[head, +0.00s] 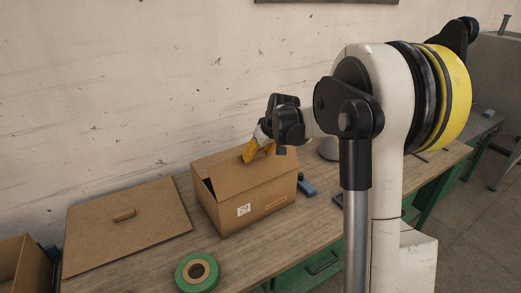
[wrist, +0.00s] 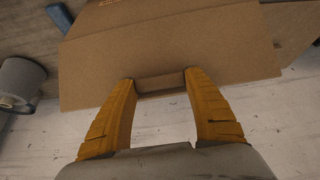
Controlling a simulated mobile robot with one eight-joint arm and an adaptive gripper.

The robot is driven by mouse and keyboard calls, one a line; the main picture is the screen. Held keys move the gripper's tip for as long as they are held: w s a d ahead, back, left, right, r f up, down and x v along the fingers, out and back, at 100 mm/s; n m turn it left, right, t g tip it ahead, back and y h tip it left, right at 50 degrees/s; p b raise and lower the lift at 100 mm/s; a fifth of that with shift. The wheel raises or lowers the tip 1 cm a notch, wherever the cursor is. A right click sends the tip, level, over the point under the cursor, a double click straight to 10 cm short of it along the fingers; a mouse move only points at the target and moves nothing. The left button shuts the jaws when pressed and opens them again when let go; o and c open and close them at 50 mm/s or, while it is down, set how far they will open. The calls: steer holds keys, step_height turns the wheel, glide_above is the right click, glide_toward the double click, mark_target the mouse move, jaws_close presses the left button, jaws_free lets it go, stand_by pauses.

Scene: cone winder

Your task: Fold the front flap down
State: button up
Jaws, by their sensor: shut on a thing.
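The cardboard box (head: 232,203) stands on the workbench with a white label and an orange strip on its front. A wide flap (head: 250,173) lies across its top, with a dark gap at the left end. The flap also fills the upper wrist view (wrist: 170,50). My gripper (head: 248,157) is at the flap's far edge, by the wall. In the wrist view its yellow fingers (wrist: 160,82) are shut on a short brown bar-like piece at that edge. Whether this piece is part of the flap, I cannot tell. The box's inside is mostly hidden.
A flat cardboard sheet (head: 125,228) with a small block on it lies left of the box. A green tape roll (head: 197,272) is at the front. A blue object (head: 307,187) lies right of the box. The wall (head: 120,90) is close behind. Another box (head: 22,265) stands far left.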

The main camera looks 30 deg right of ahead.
steer(key=w+f+g, duration=0.1)
steer(key=w, duration=0.1)
steer(key=w+f+g, duration=0.1)
steer(key=w+g, duration=0.1)
steer(key=w+f+g+p, duration=0.1)
steer(key=w+g, duration=0.1)
steer(key=shift+a+f+h, duration=0.25)
steer(key=shift+a+h, duration=0.05)
steer(key=w+f, duration=0.1)
steer(key=f+b, duration=0.1)
steer(key=shift+w+a+f, duration=0.15)
steer(key=shift+w+f, duration=0.25)
steer(key=shift+w+f+b, duration=0.3)
steer(key=shift+f, duration=0.4)
steer(key=shift+w+f+b, duration=0.25)
steer(key=shift+f+b, duration=0.05)
steer(key=shift+f, duration=0.4)
steer(key=o, duration=1.4)
steer(key=shift+w+a+f, duration=0.1)
steer(key=shift+o, duration=0.2)
step_height(320, 180, up, 12)
steer(key=shift+s, duration=0.4)
